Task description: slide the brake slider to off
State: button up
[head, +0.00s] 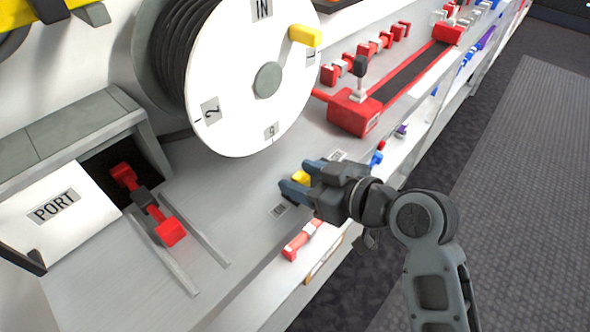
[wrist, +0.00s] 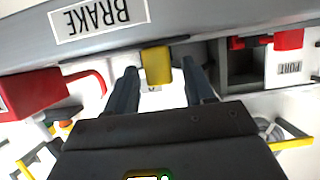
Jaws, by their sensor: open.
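The brake slider shows as a small yellow knob (head: 300,177) at the edge of the grey worktop, partly hidden by my gripper in the head view. In the wrist view the yellow knob (wrist: 156,65) sits between my two fingertips, below an upside-down BRAKE label (wrist: 98,16). My gripper (head: 296,177) is open, with one finger on each side of the knob. In the wrist view the gripper (wrist: 158,85) shows gaps between the knob and both fingers. Small labels lie on the worktop on either side, too small to read.
A large white reel (head: 235,110) with a yellow handle (head: 305,36) stands behind the gripper. An open bay with a PORT panel (head: 55,208) and a red-and-black fitting (head: 147,200) is at left. A red box (head: 352,112) is beyond the gripper. The floor at right is clear.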

jog(key=shift+x, duration=1.35)
jog(key=shift+c, duration=0.4)
grip_shut()
